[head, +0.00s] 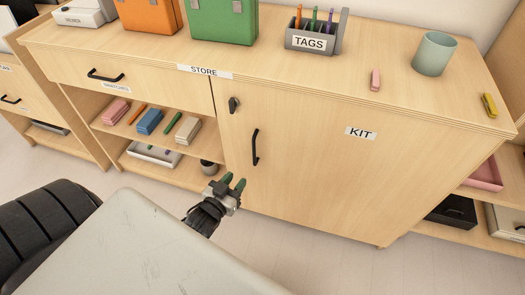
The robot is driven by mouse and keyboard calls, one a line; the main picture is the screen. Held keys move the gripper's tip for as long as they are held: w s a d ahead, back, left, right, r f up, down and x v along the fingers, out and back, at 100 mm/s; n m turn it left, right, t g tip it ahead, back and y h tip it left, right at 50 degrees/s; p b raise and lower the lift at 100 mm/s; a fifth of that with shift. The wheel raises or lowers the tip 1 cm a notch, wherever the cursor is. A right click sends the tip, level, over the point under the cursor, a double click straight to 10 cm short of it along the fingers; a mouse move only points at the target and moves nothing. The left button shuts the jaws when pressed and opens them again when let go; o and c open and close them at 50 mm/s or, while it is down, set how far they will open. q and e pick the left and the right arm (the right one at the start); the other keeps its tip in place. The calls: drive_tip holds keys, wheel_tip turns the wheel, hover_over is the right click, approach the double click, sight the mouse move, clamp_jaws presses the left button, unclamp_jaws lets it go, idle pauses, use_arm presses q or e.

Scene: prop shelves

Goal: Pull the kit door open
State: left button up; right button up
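The kit door (335,175) is a pale wood panel on the cabinet's right part, with a KIT label (360,133). It looks shut, flush with the cabinet front. Its black bar handle (255,147) stands upright near the door's left edge. A dark lock or latch (233,104) sits above and left of the handle. My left gripper (234,182) is below and a little left of the handle in the picture, apart from it. My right gripper is not in view.
The cabinet top holds an orange case (150,14), a green case (222,20), a TAGS holder (316,35) and a cup (434,54). Open shelves (163,150) with small items are left of the door. Clear floor (330,262) lies before the door.

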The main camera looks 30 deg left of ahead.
use_arm(q)
wheel_tip(320, 180, up, 3)
drive_tip(key=w+t, duration=0.1)
drive_tip(key=w, duration=0.1)
drive_tip(key=b, duration=0.2)
hover_over(255, 163)
drive_tip(key=shift+w+a+r, duration=0.2)
drive_tip(key=shift+w+r, duration=0.1)
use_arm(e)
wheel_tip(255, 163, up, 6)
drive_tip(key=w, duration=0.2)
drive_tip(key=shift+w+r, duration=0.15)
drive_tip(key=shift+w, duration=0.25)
use_arm(q)
drive_tip(key=shift+c, duration=0.3)
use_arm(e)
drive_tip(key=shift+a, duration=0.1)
use_arm(q)
clamp_jaws()
